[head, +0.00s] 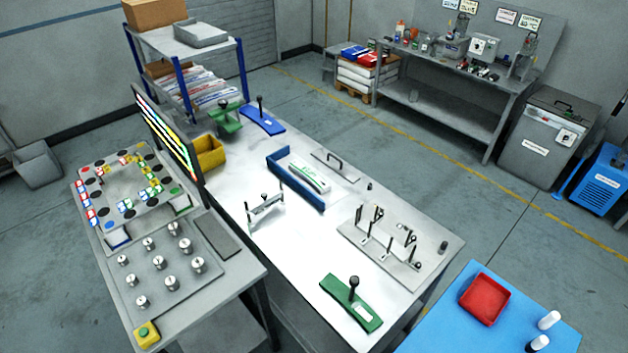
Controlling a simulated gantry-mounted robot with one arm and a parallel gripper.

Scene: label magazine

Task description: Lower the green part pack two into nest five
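No thing is clearly marked as green pack two or nest five. A white pack with green markings (310,179) lies beside a blue angled fence (296,181) mid-table. One green curved part with a black knob (352,302) lies at the front of the white table (300,275). Another green part with a black knob (226,119) is at the back left, beside a similar blue part (262,119). The raised plate (128,189) at left carries small coloured pieces and discs; any nest numbers are too small to read. My gripper is not visible.
A grey plate with upright pins and clamps (392,245) stands at the table's right. A grey bracket (264,208) stands mid-table. Several metal knobs (160,262) rise from the left plate, near a tall colour-striped panel (168,135). A red tray (485,298) sits on the blue table.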

